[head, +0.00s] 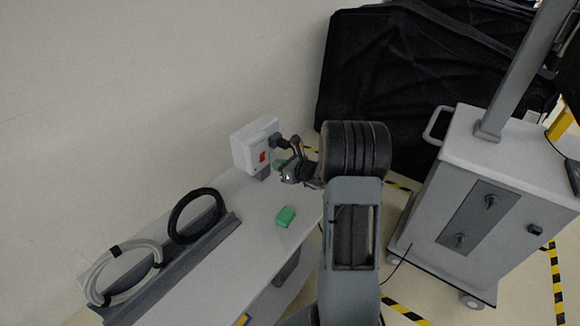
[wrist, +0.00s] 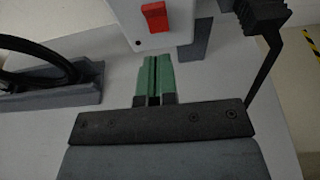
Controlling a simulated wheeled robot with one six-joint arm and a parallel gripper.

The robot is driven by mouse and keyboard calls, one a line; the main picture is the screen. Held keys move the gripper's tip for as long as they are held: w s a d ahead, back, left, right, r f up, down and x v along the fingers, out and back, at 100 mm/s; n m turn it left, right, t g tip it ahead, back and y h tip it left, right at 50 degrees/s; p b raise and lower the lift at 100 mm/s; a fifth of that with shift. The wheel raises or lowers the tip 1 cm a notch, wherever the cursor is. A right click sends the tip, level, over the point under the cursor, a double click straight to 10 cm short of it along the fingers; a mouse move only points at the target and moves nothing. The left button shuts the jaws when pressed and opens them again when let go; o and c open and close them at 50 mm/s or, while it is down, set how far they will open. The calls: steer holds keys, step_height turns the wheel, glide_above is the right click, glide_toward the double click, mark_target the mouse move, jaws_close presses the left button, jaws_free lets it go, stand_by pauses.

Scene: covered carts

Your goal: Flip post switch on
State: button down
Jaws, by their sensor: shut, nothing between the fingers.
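The post switch is a red rocker (head: 263,156) on the front of a white box (head: 240,150), which stands on a grey post at the back of the bench. In the wrist view the red switch (wrist: 156,17) is at the top centre, and its box (wrist: 180,35) is cut off by the frame edge. My gripper (head: 279,163) is just in front of the box, to the right of the switch in the head view. In the wrist view my gripper (wrist: 154,60) has its green fingers together, empty, below the switch and apart from it. Which way the rocker is tipped is unclear.
A green block (head: 285,217) lies on the white bench (head: 215,265). Black (head: 192,212) and grey (head: 120,270) cable coils stand in a rack at left. A white cart (head: 505,165) stands right.

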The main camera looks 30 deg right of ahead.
mark_target(263, 156)
steer(key=w, duration=0.1)
steer(key=w+a+r+p, duration=0.1)
steer(key=shift+w+a+r, duration=0.1)
steer(key=shift+w+r, duration=0.2)
steer(key=shift+w+a+r, duration=0.15)
steer(key=shift+w+a, duration=0.05)
steer(key=shift+w, duration=0.25)
